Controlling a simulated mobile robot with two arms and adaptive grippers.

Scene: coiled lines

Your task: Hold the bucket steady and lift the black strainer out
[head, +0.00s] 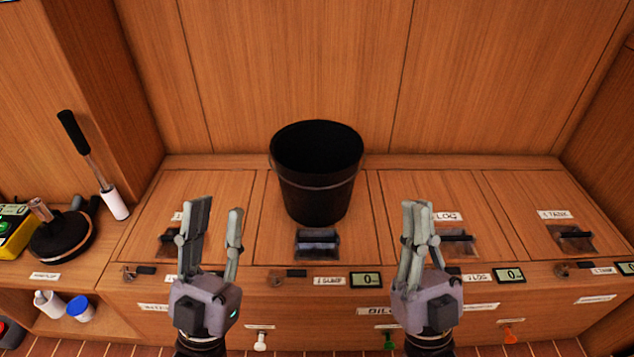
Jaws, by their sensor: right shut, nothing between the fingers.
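The black bucket (315,195) stands upright on the wooden locker top, in the middle of the head view. Its inside is dark, and I cannot make out a strainer in it. My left gripper (218,208) is in front of the bucket and to its left, with its fingers apart and nothing between them. My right gripper (418,208) is in front of the bucket and to its right, with its fingers together and empty. Neither gripper touches the bucket.
Recessed latches (317,242) sit in the lids along the locker top. A black-handled tool (88,160) and a round dark object (62,235) are at the left. A wooden wall (300,60) rises close behind the bucket. The lids either side of the bucket are clear.

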